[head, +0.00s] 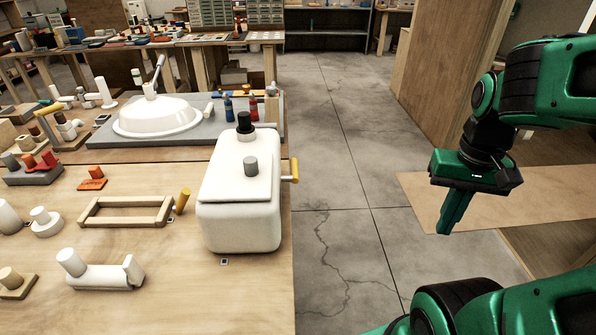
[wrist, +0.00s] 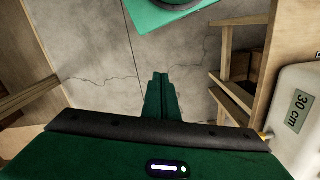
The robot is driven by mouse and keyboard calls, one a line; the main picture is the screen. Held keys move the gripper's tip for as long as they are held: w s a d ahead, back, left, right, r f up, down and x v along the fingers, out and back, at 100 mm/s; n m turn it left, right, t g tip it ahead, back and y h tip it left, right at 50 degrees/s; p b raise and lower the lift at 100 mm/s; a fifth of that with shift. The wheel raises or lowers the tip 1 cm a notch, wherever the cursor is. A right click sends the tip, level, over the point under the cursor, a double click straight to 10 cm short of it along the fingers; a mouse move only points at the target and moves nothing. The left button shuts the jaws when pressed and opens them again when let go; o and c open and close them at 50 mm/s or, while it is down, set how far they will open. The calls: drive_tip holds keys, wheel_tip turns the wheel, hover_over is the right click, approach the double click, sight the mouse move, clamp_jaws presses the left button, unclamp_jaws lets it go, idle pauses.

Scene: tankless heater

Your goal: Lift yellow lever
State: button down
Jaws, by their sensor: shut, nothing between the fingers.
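The white heater (head: 238,222) stands on the right edge of the wooden table. It has a black knob on top and a grey knob on its upper face. A yellow lever (head: 294,169) sticks out from its right side, over the table edge. My gripper (head: 445,230) hangs over the floor, well to the right of the lever and apart from it. Its fingers point down and are shut and empty.
The table (head: 160,228) holds several other items, including a wooden frame (head: 125,220) with a yellow-tipped handle left of the heater. A grey board (head: 240,117) with a white dome lies behind. The floor (head: 345,215) between table and gripper is clear. A wooden board (head: 540,198) lies behind my gripper.

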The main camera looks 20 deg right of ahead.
drive_tip(key=c, duration=2.3)
unclamp_jaws()
drive_tip(key=o, duration=0.7)
drive_tip(key=shift+w+r, duration=0.3)
drive_tip(key=shift+r, duration=0.45)
drive_tip(key=n+y, duration=0.2)
drive_tip(key=n, duration=0.1)
hover_over(295, 163)
drive_tip(key=d, duration=0.2)
drive_tip(key=shift+t, duration=0.4)
drive_tip(key=f, duration=0.3)
drive_tip(key=a+f, duration=0.1)
drive_tip(key=f, duration=0.6)
drive_tip(key=shift+a, duration=0.4)
clamp_jaws()
